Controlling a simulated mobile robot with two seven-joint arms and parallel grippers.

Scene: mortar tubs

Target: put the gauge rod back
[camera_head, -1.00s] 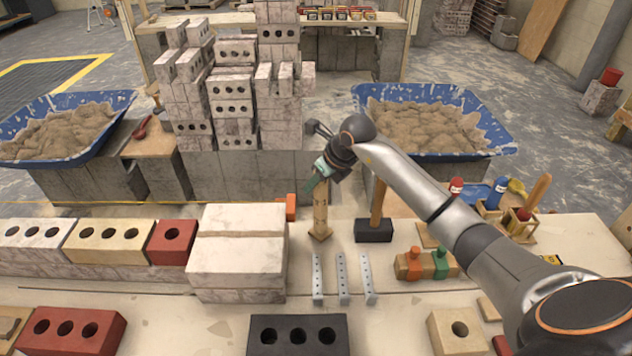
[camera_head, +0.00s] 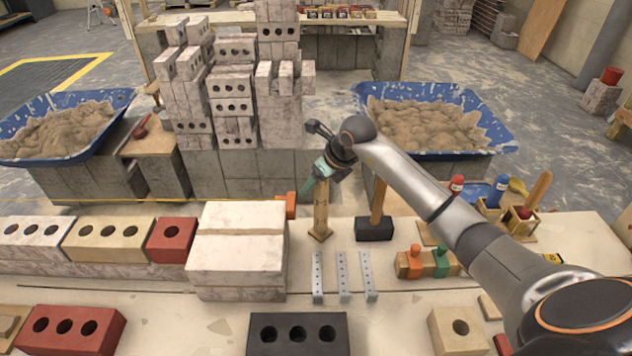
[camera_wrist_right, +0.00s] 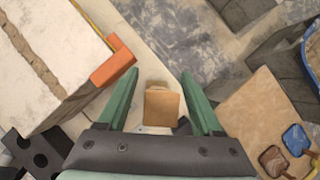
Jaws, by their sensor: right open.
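The gauge rod (camera_head: 321,212) is a slim wooden post with dark marks. It stands upright on the bench on a small square wooden foot, right of the pale block stack. My right gripper (camera_head: 316,180) is at its upper end, pointing down, with its green fingers apart. In the right wrist view the rod (camera_wrist_right: 162,106) shows end-on between the open fingers (camera_wrist_right: 161,102), with a visible gap on each side. My left gripper is in neither view.
A black-headed mallet (camera_head: 374,229) stands close right of the rod. An orange corner piece (camera_head: 291,205) sits on the block stack (camera_head: 237,262) to its left. Several perforated metal strips (camera_head: 341,277) lie in front. A mortar tub (camera_head: 433,120) stands behind right.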

